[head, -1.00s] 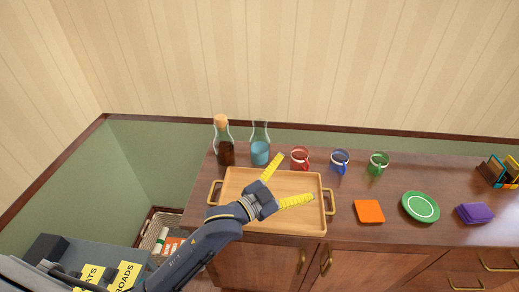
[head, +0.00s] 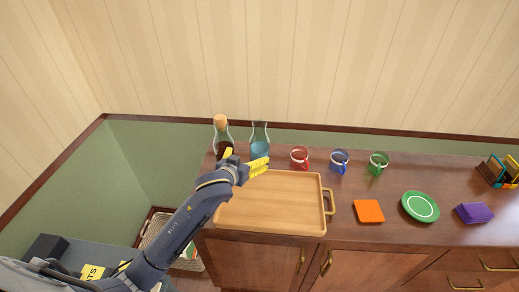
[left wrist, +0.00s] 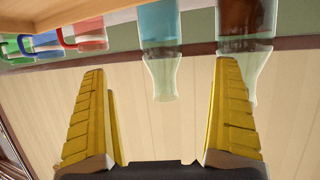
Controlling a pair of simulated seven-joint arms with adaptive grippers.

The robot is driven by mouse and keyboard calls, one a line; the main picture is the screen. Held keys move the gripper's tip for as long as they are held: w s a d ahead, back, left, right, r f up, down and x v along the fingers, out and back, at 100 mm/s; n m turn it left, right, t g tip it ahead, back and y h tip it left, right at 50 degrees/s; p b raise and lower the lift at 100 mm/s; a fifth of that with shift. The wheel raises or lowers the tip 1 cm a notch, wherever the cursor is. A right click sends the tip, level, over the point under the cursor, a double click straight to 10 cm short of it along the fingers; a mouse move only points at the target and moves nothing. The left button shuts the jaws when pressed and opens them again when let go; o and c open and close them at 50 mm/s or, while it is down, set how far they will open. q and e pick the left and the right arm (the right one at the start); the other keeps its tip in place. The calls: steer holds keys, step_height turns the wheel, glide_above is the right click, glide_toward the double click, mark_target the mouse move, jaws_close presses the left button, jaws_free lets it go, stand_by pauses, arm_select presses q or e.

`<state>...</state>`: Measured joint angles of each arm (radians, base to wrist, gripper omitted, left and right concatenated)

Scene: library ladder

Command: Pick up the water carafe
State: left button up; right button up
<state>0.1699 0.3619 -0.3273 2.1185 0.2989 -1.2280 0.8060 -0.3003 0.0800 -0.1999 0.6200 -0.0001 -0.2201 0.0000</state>
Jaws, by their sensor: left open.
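The water carafe (head: 260,141) is clear glass with blue water in its lower part. It stands upright at the back of the sideboard, between a corked bottle and a red mug. In the left wrist view the carafe (left wrist: 160,60) hangs upside down between the two fingers, farther off. My left gripper (head: 244,162) is open, with yellow ribbed fingers, just in front of and slightly left of the carafe. Nothing is between its fingers. In the left wrist view the gripper (left wrist: 160,110) is empty too. The right gripper is not in view.
The corked bottle (head: 222,130) of dark liquid stands close left of the carafe, partly behind my fingers. Red (head: 300,157), blue (head: 339,160) and green (head: 378,162) mugs stand to the right. A wooden tray (head: 270,213) lies in front, empty.

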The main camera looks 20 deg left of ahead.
mark_target(256, 150)
arm_select(q)
steer(key=x, duration=0.8)
steer(key=shift+w, duration=0.2)
steer(key=shift+x, duration=2.85)
steer(key=shift+f, duration=0.15)
steer(key=c, duration=1.6)
steer(key=shift+r, duration=0.2)
steer(key=shift+c, duration=0.4)
